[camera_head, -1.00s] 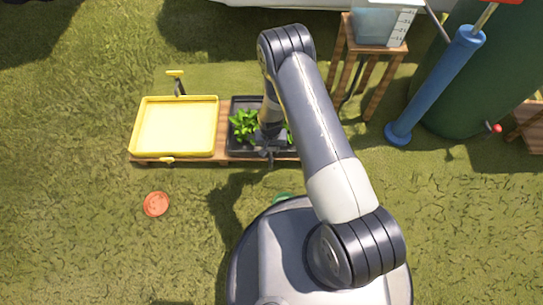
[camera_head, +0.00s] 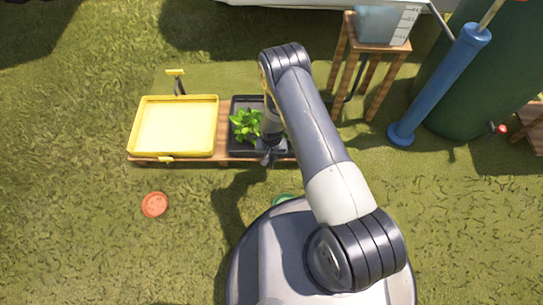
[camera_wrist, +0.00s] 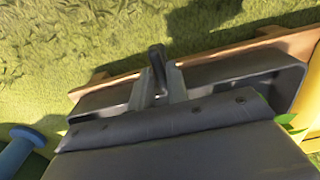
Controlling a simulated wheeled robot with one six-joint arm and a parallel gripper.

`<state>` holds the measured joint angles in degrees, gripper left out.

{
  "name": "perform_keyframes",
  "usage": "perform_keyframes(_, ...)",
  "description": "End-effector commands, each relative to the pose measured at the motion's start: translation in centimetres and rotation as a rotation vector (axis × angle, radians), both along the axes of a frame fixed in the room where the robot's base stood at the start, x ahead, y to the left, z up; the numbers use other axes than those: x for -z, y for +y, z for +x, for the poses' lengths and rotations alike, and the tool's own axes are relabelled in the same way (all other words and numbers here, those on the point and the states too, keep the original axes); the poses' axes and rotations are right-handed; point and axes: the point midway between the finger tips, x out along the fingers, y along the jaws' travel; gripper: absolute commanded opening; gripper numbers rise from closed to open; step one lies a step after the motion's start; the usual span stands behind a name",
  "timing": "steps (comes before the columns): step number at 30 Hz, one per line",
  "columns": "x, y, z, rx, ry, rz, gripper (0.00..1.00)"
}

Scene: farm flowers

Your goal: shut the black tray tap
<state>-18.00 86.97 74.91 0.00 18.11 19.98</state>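The black tray (camera_head: 233,140) holds green leafy plants (camera_head: 246,125) and sits on a wooden stand. My gripper (camera_head: 268,158) points down at the tray's near edge, partly hidden by my arm. In the wrist view, the tray's dark rim (camera_wrist: 245,68) runs across behind my gripper (camera_wrist: 162,85). A dark upright lever (camera_wrist: 157,58), which looks like the tray's tap, stands at the fingertips, seemingly between the two grey fingers. I cannot tell whether the fingers touch it or how far apart they are.
A yellow tray (camera_head: 213,125) with a yellow tap lever (camera_head: 166,159) stands to the left. An orange disc (camera_head: 154,205) lies on the grass. A blue pump (camera_head: 440,85), a dark green barrel (camera_head: 468,110) and a stool with a clear container (camera_head: 382,25) stand right.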

Motion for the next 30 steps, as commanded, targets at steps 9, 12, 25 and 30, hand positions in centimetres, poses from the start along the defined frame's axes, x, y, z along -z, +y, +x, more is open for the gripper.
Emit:
perform_keyframes(9, -0.01, -0.01, -0.01, 0.000, 0.000, 0.000, 0.00)
perform_keyframes(12, 0.00, -0.01, -0.01, 0.002, 0.000, 0.000, 0.00)
perform_keyframes(25, 0.20, 0.02, 0.09, 0.161, 0.000, 0.000, 0.00)
perform_keyframes(30, 0.25, 0.02, 0.10, 0.308, -0.001, 0.000, 0.00)
